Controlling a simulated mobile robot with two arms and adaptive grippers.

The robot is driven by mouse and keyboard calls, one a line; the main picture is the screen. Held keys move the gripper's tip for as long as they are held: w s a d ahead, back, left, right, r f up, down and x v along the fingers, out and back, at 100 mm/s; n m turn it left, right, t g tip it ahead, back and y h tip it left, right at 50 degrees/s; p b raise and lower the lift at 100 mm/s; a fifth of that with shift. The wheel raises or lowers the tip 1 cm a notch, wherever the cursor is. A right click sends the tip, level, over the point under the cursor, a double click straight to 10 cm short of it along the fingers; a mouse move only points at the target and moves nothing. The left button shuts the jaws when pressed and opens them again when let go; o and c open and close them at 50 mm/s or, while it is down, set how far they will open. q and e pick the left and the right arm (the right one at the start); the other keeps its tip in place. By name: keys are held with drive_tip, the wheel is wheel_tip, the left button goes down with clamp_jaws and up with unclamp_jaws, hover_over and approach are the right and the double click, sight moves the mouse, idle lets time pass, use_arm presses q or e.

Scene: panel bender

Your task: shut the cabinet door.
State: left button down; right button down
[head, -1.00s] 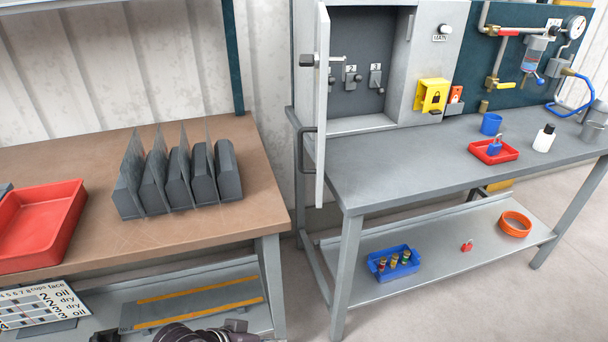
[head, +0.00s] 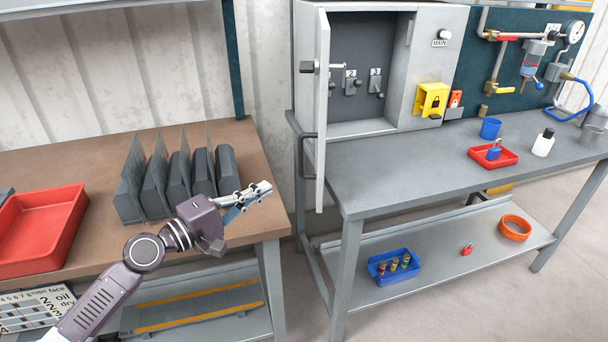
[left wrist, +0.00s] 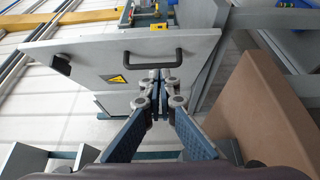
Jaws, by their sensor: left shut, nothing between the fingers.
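The grey cabinet (head: 415,75) stands at the back of the right bench. Its door (head: 322,110) is open, swung out toward me and seen nearly edge-on, with a dark handle (head: 307,150) on its outer face. In the left wrist view the door's outer face (left wrist: 90,55) shows with the black handle (left wrist: 150,60) and a yellow warning label. My left gripper (head: 266,188) is shut and empty, above the brown bench's right end, left of the door and apart from it in the head view. It also shows in the left wrist view (left wrist: 155,82), below the handle. My right gripper is out of view.
The brown bench (head: 90,165) holds a red tray (head: 38,230) and several dark grey angled blocks (head: 175,180). The grey bench (head: 400,165) carries a red tray (head: 493,157), a blue cup (head: 490,128) and a white bottle (head: 543,143). A gap separates the benches.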

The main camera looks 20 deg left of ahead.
sight(305, 177)
use_arm(q)
drive_tip(key=w+d+p, duration=0.5)
drive_tip(key=w+d, duration=0.2)
drive_tip(key=w, duration=0.1)
drive_tip(key=shift+d, duration=0.4)
